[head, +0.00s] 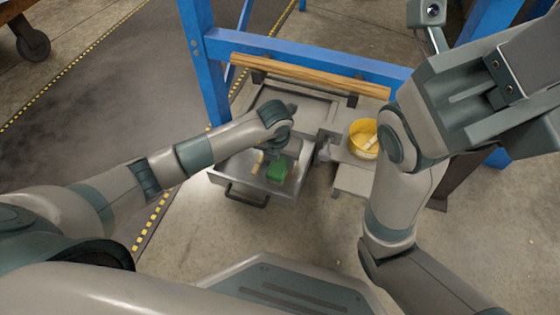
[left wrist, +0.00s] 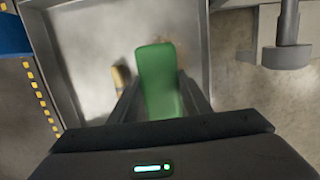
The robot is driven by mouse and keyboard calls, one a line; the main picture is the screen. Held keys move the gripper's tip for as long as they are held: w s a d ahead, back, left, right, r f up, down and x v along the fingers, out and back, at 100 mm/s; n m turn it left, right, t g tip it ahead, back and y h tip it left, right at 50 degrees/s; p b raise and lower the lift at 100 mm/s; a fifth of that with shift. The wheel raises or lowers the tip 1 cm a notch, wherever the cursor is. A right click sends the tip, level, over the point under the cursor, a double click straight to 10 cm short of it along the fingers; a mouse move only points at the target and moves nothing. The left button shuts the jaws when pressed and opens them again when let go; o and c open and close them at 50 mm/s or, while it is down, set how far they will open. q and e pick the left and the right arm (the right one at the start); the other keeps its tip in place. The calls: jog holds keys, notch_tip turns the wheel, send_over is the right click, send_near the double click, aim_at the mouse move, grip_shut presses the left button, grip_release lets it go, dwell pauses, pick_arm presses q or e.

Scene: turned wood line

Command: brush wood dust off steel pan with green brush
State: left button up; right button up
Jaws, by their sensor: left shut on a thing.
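The steel pan (head: 228,181) is a shallow grey tray at the centre of the head view; its bare floor (left wrist: 90,55) fills much of the left wrist view. My left gripper (head: 283,155) is over the pan, shut on the green brush (head: 276,173). In the left wrist view the green brush (left wrist: 158,75) stands between the two fingers, its far end over the pan floor. A faint brownish patch, perhaps wood dust, shows just past the brush. My right gripper (head: 490,90) is raised at the upper right, away from the pan; its finger opening is unclear.
A small pale wooden piece (head: 258,161) lies in the pan left of the brush. A yellow bucket (head: 355,133) with wooden pieces stands right of the pan. A blue frame (head: 300,55) with a wooden bar (head: 310,75) stands behind. The floor in front is clear.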

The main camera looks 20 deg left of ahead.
pick_arm(q)
jog(key=shift+f, duration=0.5)
jog(key=shift+d, duration=0.15)
jog(key=shift+d+r+p, duration=0.1)
jog(key=shift+d+p, duration=0.25)
jog(key=shift+d, duration=1.3)
jog(key=shift+a, duration=0.1)
jog(key=shift+a+p, duration=0.85)
jog(key=shift+a, duration=0.9)
